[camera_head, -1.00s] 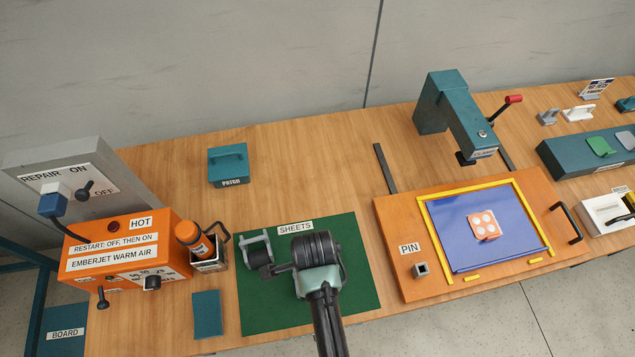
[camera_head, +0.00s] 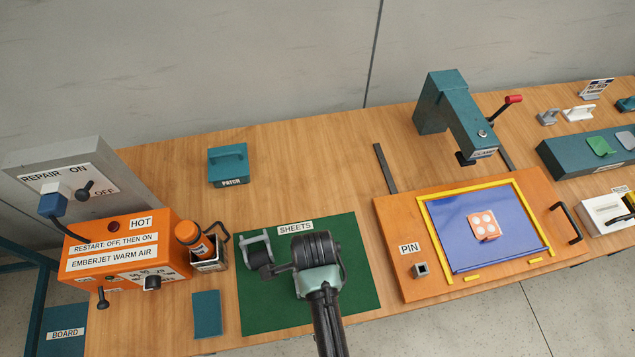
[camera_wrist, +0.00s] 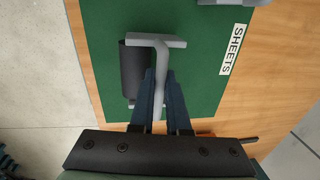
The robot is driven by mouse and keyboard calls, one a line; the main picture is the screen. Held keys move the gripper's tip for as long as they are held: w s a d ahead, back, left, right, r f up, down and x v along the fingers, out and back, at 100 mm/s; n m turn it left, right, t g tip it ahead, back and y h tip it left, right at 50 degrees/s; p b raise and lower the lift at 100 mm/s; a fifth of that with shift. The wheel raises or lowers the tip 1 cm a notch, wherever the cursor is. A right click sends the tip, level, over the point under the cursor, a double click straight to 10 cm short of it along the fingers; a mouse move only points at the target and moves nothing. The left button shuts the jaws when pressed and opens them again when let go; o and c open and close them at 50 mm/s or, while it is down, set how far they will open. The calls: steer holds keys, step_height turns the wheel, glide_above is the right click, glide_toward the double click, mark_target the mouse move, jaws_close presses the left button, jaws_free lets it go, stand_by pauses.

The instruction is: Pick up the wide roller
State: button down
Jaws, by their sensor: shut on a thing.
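The wide roller has a dark cylinder and a light grey frame. My gripper (camera_wrist: 160,75) is shut on the grey handle, one dark finger on each side. In the head view my gripper (camera_head: 277,269) partly hides the roller. I cannot tell whether the roller touches the mat.
The orange warm air box (camera_head: 130,250) and a holder with an orange tool (camera_head: 195,240) stand to the left. A teal block (camera_head: 207,314) lies by the mat's left edge. The orange board (camera_head: 395,240) with the blue sheet is right. Wood behind the mat is clear.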

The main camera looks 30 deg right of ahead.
stand_by(0.4)
step_height(320, 180, up, 10)
steer(key=shift+r, duration=0.1)
stand_by(0.4)
stand_by(0.4)
